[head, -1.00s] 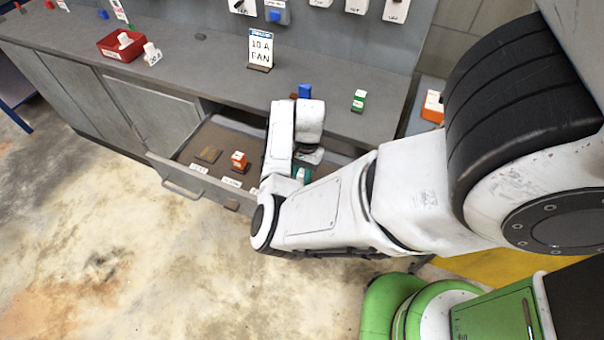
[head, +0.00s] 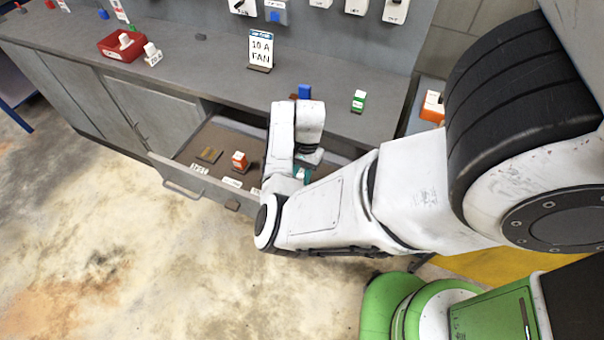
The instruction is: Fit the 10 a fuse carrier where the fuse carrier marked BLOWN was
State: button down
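A sign reading "10 A FAN" (head: 261,50) stands on the bench. A blue carrier (head: 304,91) stands on the bench just behind my wrist, and a green carrier (head: 358,100) stands to its right. An orange carrier (head: 239,160) sits in the open drawer (head: 223,134). My gripper (head: 307,160) points down over the drawer's right part, largely hidden by my own arm. A teal piece (head: 303,173) shows beside or under it; I cannot tell whether it is held. I cannot make out a BLOWN mark on any carrier.
A red bin (head: 120,47) holding a white piece and a white carrier (head: 152,54) beside it stand at the bench's left. Switches (head: 357,5) hang on the back panel. Another orange item (head: 433,106) lies at the right. The drawer front (head: 180,183) juts over open floor.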

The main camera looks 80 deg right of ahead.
jog(key=shift+f+b, duration=0.75)
jog(key=shift+f, duration=0.75)
jog(key=c, duration=0.8)
grip_release()
jog(key=shift+c, duration=0.2)
jog(key=v, duration=1)
jog(key=shift+d+r+b, duration=0.1)
jog(key=shift+r+b, duration=0.3)
jog(key=shift+s, duration=0.1)
